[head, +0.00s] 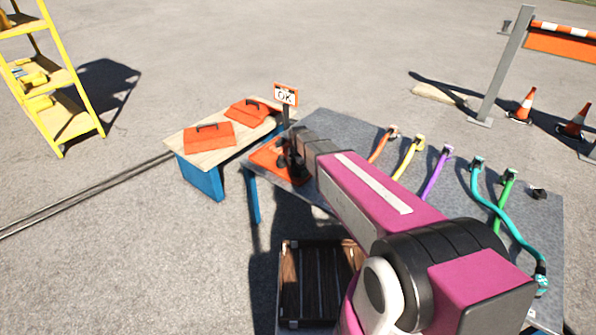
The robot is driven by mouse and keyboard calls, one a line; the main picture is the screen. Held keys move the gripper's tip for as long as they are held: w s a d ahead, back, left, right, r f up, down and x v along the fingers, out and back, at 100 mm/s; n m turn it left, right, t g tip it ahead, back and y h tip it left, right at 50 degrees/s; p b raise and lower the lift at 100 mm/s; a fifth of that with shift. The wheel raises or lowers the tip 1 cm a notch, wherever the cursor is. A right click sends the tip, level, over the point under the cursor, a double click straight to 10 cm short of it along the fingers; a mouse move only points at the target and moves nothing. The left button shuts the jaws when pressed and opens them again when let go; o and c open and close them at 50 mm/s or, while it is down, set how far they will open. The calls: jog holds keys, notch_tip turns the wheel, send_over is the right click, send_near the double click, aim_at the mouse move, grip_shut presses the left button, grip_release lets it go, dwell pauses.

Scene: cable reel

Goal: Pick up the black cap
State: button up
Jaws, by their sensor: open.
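A small black object (538,193) that looks like the black cap lies on the grey table (545,222) near its right edge, beyond the ends of the coloured cables. My gripper (287,168) is at the far left end of the same table, over an orange tray or plate (264,153). It is open and well away from the black object. Dark parts show around my fingers, and I cannot tell what lies between or beneath them. My magenta arm hides the middle of the table.
Orange, yellow, purple (437,173), teal and green cables lie across the table. An "OK" sign (286,95) stands behind my gripper. A wooden-topped bench (184,138) with two red toolboxes (209,136) is at left. A wooden crate (321,282) sits low in front.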

jog(key=c, duration=1)
jog(key=shift+c, duration=0.2)
jog(key=shift+r, duration=0.15)
